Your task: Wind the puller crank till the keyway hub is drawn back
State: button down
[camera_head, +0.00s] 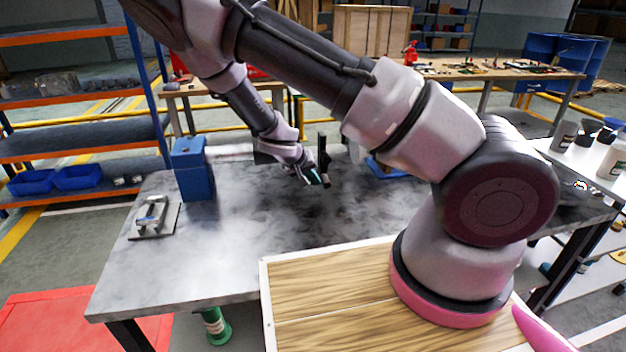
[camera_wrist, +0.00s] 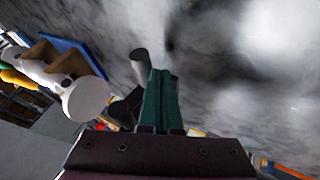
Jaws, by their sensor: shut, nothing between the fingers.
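My gripper (camera_head: 318,179) is over the far middle of the grey table. In the wrist view its dark green fingers (camera_wrist: 160,98) are together, with nothing seen between them. A grey cylindrical knob (camera_wrist: 138,66), which looks like the crank's handle, stands just left of the fingertips. A dark piece (camera_wrist: 124,108) below it may be the crank arm, partly hidden by the fingers. Left of that is a pale round end (camera_wrist: 85,99) on a white body, perhaps part of the puller; I cannot tell which part is the keyway hub. In the head view my arm hides most of this assembly.
A blue block (camera_head: 191,168) stands at the table's left back. A metal fixture on a plate (camera_head: 152,216) lies at the left edge. A blue piece (camera_head: 385,168) shows behind my arm. The grey table (camera_head: 225,255) is clear in its front middle.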

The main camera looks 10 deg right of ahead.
jog(key=shift+d+f+h, duration=0.2)
jog(key=shift+f+h, duration=0.05)
jog(key=shift+h, duration=0.35)
